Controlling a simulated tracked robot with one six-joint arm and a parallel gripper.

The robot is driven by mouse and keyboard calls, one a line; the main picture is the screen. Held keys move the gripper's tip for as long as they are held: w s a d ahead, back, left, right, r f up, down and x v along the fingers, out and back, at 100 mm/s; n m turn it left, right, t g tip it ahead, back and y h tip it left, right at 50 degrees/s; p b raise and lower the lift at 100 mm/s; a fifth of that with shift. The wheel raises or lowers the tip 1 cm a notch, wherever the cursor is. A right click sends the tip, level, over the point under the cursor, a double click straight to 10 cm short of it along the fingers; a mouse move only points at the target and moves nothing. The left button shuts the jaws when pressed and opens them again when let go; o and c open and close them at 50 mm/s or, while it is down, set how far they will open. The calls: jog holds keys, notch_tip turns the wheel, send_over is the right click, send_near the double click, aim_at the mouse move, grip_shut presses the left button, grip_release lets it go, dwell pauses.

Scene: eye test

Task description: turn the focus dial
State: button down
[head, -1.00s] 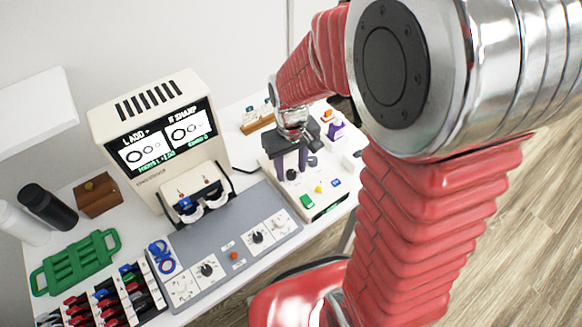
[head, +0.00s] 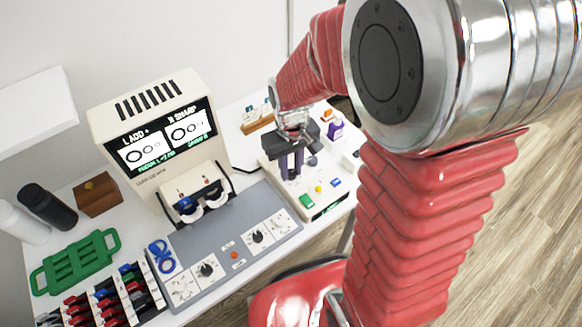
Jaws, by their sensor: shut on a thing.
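My gripper (head: 291,171) points down over the white instrument box (head: 326,203) at the right of the table. Its dark purple fingers are shut on a small dark dial, which I take for the focus dial. The fingers hide most of this dial, and any marks on it are too small to read. A second, greyish knob (head: 312,161) sits on the box just right of the fingers, apart from them. The beige machine (head: 150,183) at the left has a lit screen (head: 162,142) with two ring pictures and green text.
Green, yellow and blue buttons (head: 319,189) sit in front of my gripper. A grey panel (head: 215,235) with dark knobs (head: 207,269) lies left of the box. A green rack (head: 75,262), a black bottle (head: 47,206) and a brown box (head: 98,194) stand farther left.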

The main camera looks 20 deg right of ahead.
aim_at(291, 172)
jog(key=shift+m, duration=0.5)
jog(key=m, duration=0.3)
jog(key=shift+m, duration=2.4)
jog(key=c, duration=1.5)
grip_release()
jog(key=shift+c, duration=0.2)
jog(key=shift+r, duration=0.1)
notch_tip(291, 172, up, 14)
jog(key=shift+f, duration=0.2)
